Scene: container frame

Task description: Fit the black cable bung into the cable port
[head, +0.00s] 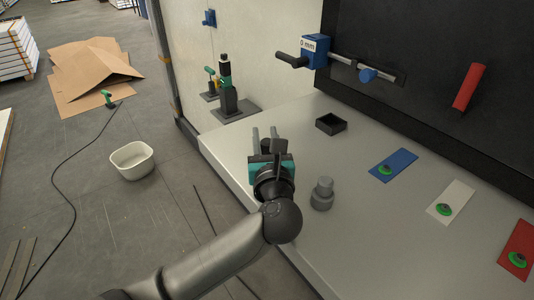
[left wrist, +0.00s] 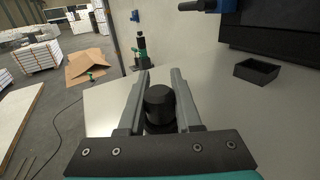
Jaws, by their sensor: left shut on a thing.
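My left gripper (head: 264,130) is over the near left part of the pale worktop, its fingers pointing away from me. It is shut on the black cable bung (left wrist: 160,102), a dark, round-topped piece between the two grey fingers. In the head view the bung (head: 266,146) shows only as a small dark shape, and its lower part is hidden. I cannot tell for certain which thing is the cable port. My right gripper is not in view.
A grey stepped cylinder (head: 322,193) stands right of my left gripper. A black open box (head: 331,123) sits behind it on the worktop (head: 365,220). A white tub (head: 132,160) stands on the floor.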

